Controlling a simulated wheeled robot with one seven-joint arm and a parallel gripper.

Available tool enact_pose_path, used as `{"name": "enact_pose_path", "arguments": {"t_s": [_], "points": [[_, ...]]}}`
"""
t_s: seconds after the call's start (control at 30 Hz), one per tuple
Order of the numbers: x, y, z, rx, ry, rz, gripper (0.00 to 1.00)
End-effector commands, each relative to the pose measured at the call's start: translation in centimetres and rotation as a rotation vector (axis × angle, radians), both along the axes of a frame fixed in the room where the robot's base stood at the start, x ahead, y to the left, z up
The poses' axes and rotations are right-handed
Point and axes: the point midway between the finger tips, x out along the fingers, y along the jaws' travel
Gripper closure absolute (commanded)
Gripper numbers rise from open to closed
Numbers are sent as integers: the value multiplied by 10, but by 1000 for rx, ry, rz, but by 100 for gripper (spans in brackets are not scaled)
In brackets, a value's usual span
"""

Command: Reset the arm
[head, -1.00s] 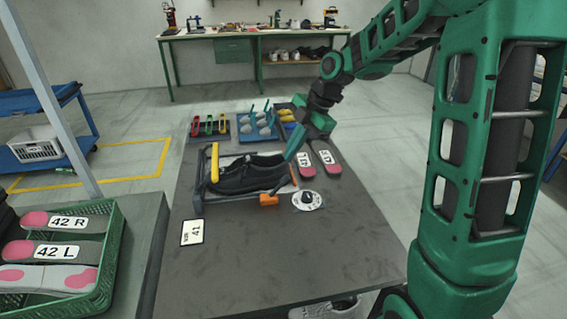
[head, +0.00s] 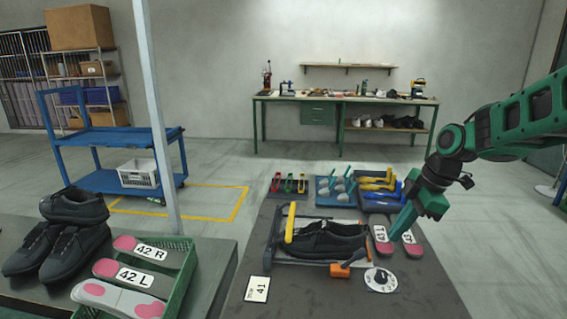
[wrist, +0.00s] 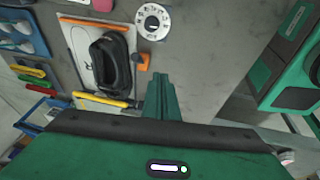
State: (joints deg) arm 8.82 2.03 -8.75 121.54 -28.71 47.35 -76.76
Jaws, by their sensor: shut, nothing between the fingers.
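My green arm reaches in from the right in the head view. My gripper (head: 398,232) points down over the right part of the dark table (head: 320,296), near the insoles, and is shut with nothing in it. In the wrist view my gripper (wrist: 161,82) shows its fingers together over bare table. A black shoe (head: 328,240) lies in a frame with a yellow bar (head: 290,223) and an orange knob (head: 340,270). The shoe also shows in the wrist view (wrist: 110,65), apart from my fingers.
Two pink-and-grey insoles (head: 383,240) and a round white dial (head: 381,280) lie right of the shoe. A card marked 41 (head: 257,289) lies at front left. Trays of tools (head: 338,188) stand behind. A green crate (head: 180,285) holds 42 R and 42 L insoles.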

Motion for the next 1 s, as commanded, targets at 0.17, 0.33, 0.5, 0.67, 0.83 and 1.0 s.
{"name": "enact_pose_path", "arguments": {"t_s": [0.17,0.33,0.5,0.67,0.83,1.0], "points": [[-73,-41,5,-23,142,-523,100],[-149,-72,1,-29,256,-1036,100],[-222,-91,-8,-24,341,-1518,100],[-269,-98,-16,-17,389,-1828,100],[-288,-100,-20,-13,406,-1960,100],[-289,-101,-20,-13,407,-1968,100]]}}
